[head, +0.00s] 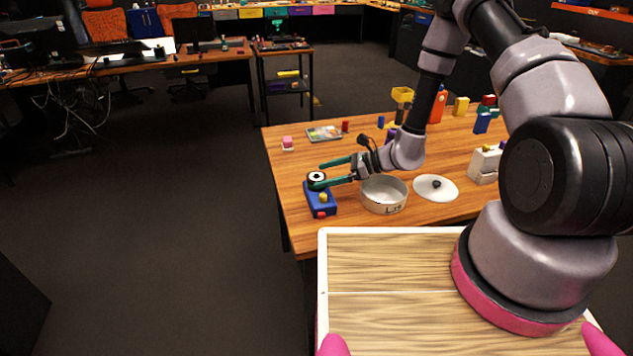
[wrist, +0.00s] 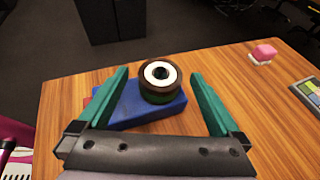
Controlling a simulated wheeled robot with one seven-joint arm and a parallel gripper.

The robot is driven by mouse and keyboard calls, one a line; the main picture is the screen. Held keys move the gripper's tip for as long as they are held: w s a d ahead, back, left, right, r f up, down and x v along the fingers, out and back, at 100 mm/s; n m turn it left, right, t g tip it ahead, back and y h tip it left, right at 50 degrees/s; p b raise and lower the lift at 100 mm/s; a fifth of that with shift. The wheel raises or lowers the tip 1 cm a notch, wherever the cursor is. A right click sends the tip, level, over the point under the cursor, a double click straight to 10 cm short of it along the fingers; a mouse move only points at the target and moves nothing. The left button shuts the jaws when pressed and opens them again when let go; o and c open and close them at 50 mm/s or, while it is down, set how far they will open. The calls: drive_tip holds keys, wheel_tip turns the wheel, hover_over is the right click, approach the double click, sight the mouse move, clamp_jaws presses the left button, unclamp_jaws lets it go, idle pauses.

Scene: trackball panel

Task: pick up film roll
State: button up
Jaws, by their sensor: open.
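The film roll (head: 317,176) is a short dark cylinder with a white ring and black centre on top. It sits on the blue trackball panel (head: 321,201) near the table's left edge. In the wrist view the film roll (wrist: 160,76) stands over the blue panel (wrist: 124,110), its side brown and dark green. My gripper (wrist: 160,80) is open, its two green fingers on either side of the roll with gaps to both. In the head view my gripper (head: 318,178) reaches the roll from the right. A red and a yellow part show on the panel's front end.
A round metal pan (head: 384,205) stands just right of the panel, below my gripper. A white lid (head: 436,188) with a dark knob lies beside it. A pink-and-white block (head: 287,143) and a flat tray (head: 324,133) lie farther back. The table's left edge is close.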

sight(320, 176)
drive_tip(key=x, duration=0.3)
drive_tip(key=shift+w+a+f, duration=0.1)
drive_tip(key=shift+a+f, duration=0.15)
drive_tip(key=shift+f, duration=0.05)
drive_tip(key=c, duration=1.4)
